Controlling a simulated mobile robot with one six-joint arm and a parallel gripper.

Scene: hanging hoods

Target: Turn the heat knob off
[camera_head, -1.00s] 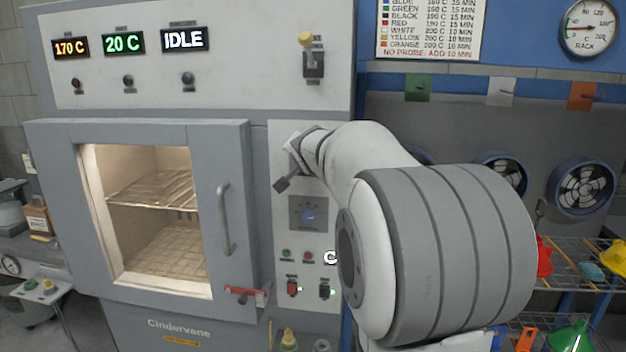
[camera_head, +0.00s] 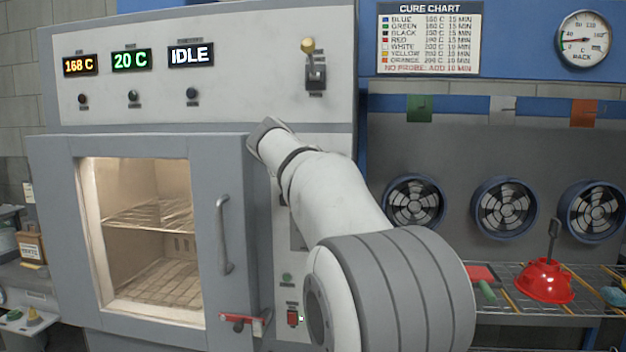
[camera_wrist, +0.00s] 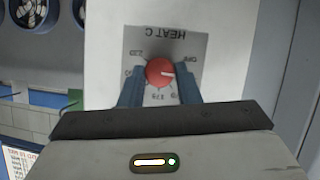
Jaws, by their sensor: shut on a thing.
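The red heat knob (camera_wrist: 158,71) sits on a grey dial plate (camera_wrist: 186,45) marked HEAT C, seen upside down in the wrist view. Its white pointer line points to the right of the picture, a little below the OFF mark. My gripper (camera_wrist: 160,77) has its two blue fingers on either side of the knob and is shut on it. In the head view my wrist and arm cover the knob and the fingers. The oven (camera_head: 214,160) reads 168 C, 20 C and IDLE on its displays.
The oven door handle (camera_head: 224,235) and a red latch (camera_head: 243,322) are left of my arm. A yellow-topped lever (camera_head: 307,46) is above it.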

